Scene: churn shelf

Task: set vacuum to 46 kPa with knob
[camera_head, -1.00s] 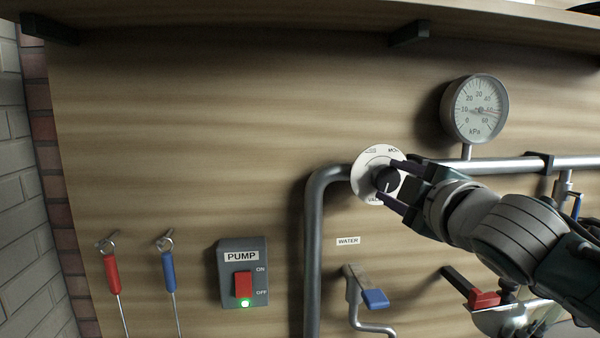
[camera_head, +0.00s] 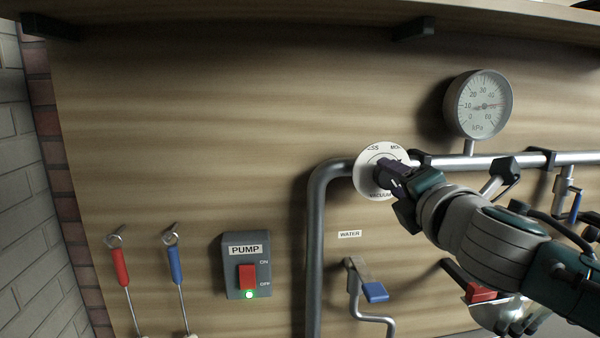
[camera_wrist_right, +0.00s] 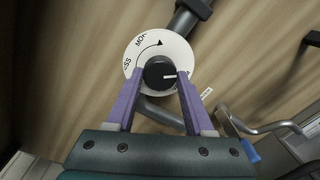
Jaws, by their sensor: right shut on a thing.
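The black vacuum knob (camera_wrist_right: 155,79) sits on a round white dial plate (camera_head: 366,180) on the wooden panel. In the right wrist view, its white mark points right, and a curved arrow runs above it on the plate. My right gripper (camera_wrist_right: 160,82) is shut on the knob, with one purple finger on each side. In the head view the right gripper (camera_head: 391,176) covers most of the knob. The round kPa gauge (camera_head: 478,104) is at the upper right. Its needle points right, near 50; the exact value is too small to read. My left gripper is not in view.
A pump box (camera_head: 246,265) with a red switch and a lit green lamp is at the lower left. Grey pipes (camera_head: 318,230) run beside and right of the dial. A blue-handled water tap (camera_head: 374,292) is below. A shelf (camera_head: 230,22) overhangs the panel.

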